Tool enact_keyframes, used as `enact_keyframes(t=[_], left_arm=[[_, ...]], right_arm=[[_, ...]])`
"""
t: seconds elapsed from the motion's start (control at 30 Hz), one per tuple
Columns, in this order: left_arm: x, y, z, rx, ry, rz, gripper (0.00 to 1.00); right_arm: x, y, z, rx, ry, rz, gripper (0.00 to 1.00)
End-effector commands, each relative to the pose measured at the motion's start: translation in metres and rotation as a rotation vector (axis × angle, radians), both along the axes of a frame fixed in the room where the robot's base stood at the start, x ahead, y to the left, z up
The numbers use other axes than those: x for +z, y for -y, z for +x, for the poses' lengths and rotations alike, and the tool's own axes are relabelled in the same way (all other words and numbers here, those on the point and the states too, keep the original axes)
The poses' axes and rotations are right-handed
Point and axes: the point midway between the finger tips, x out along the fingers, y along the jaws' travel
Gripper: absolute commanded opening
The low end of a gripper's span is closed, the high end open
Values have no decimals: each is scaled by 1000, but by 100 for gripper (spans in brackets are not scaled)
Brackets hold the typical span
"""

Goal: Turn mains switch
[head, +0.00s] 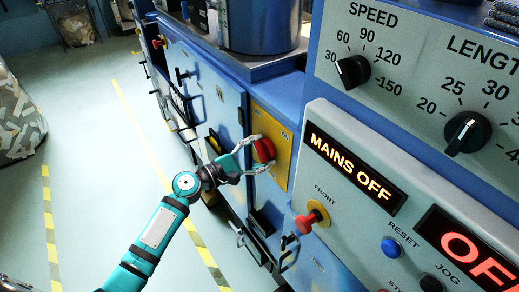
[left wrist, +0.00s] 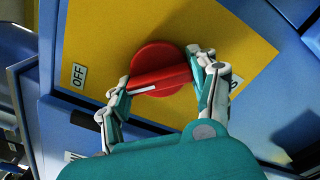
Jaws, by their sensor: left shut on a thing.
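The mains switch is a red rotary knob (head: 264,150) on a yellow plate (head: 283,133) set in the blue machine front. In the left wrist view the red knob (left wrist: 158,62) has a raised bar with a white pointer line aimed to the left, toward the OFF label (left wrist: 79,76). My left gripper (head: 251,159) is shut on the knob's bar, with one finger on each side in the left wrist view (left wrist: 160,84). A display on the panel reads MAINS OFF (head: 350,172). My right gripper is not in view.
The control panel (head: 340,230) stands to the right, with a red FRONT button (head: 308,221), a blue RESET button (head: 391,247), and SPEED (head: 353,71) and LENGTH dials. Handles stick out along the blue front. The floor at left is clear between yellow-striped lines.

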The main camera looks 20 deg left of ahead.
Motion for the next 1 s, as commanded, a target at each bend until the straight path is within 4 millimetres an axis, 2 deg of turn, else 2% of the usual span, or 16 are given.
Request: enact_keyframes(t=[0.53,0.57,0.7,0.77,1.0], left_arm=[[-3,0,-1,-1,-23,-21,28],[-3,0,-1,-1,-23,-21,61],[-2,0,-1,-1,-21,-21,80],[-2,0,0,0,-19,-20,85],[-1,0,0,0,-17,-20,85]], right_arm=[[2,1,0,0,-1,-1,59],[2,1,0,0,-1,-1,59],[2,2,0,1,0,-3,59],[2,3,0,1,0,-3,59],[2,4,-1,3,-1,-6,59]])
